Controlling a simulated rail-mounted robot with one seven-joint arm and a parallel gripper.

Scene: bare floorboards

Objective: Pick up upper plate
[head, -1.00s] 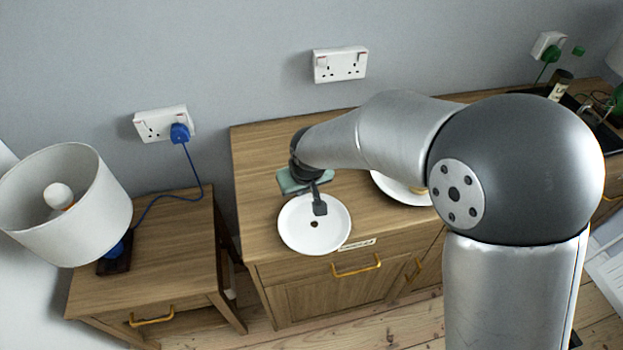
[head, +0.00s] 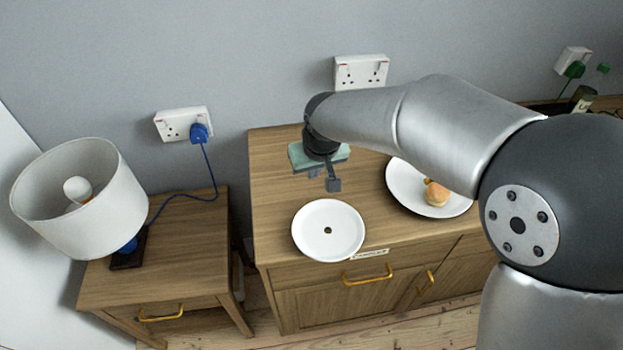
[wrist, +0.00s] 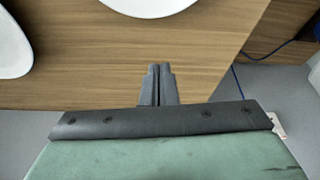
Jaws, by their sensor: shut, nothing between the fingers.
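A small white plate (head: 328,232) with a dark spot at its middle lies on the wooden cabinet, near its front edge. A larger white plate (head: 400,190) lies to its right and further back, with a bun (head: 436,193) on it. My forearm covers part of its right side. My gripper (head: 331,183) is shut and empty, behind the small plate and apart from it. In the wrist view the shut fingers (wrist: 158,84) point at bare wood. The small plate (wrist: 147,6) shows at the top edge and the larger plate (wrist: 10,45) at the left edge, both cut off.
The wooden cabinet (head: 275,185) has clear top around the small plate. A bedside table (head: 190,255) with a lamp (head: 85,200) stands to the left, with a blue cord (head: 185,200) up to a wall socket (head: 183,122). The wall is close behind.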

